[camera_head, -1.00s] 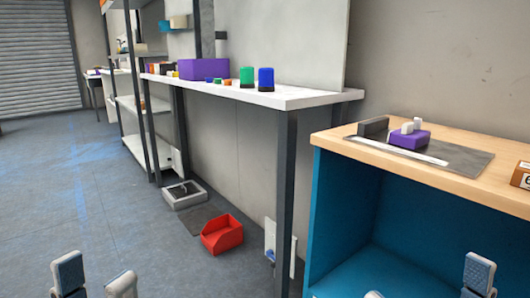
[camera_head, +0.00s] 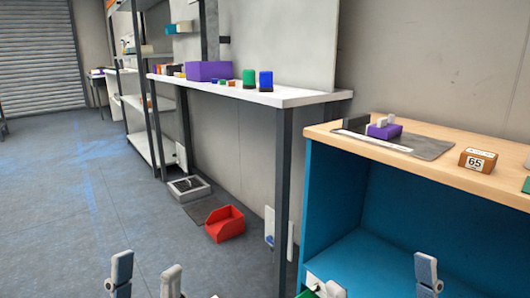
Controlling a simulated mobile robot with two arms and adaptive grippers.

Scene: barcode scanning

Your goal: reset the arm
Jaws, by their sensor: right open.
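My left gripper (camera_head: 146,284) is at the bottom left of the head view, over the floor. Its two fingertips stand upright and apart, with nothing visible between them. My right gripper (camera_head: 376,284) is at the bottom right, in front of the blue cabinet. Its fingertips are wide apart and it is open. A small white piece with a green spot shows by its left fingertip; I cannot tell what it is. Most of both arms is below the frame.
A wooden-topped blue cabinet (camera_head: 330,195) at right bears a purple device (camera_head: 384,131) on a grey plate and a brown box marked 65 (camera_head: 477,161). A white table (camera_head: 300,98) holds several colored items. A red bin (camera_head: 225,224) lies on the floor. Floor at left is clear.

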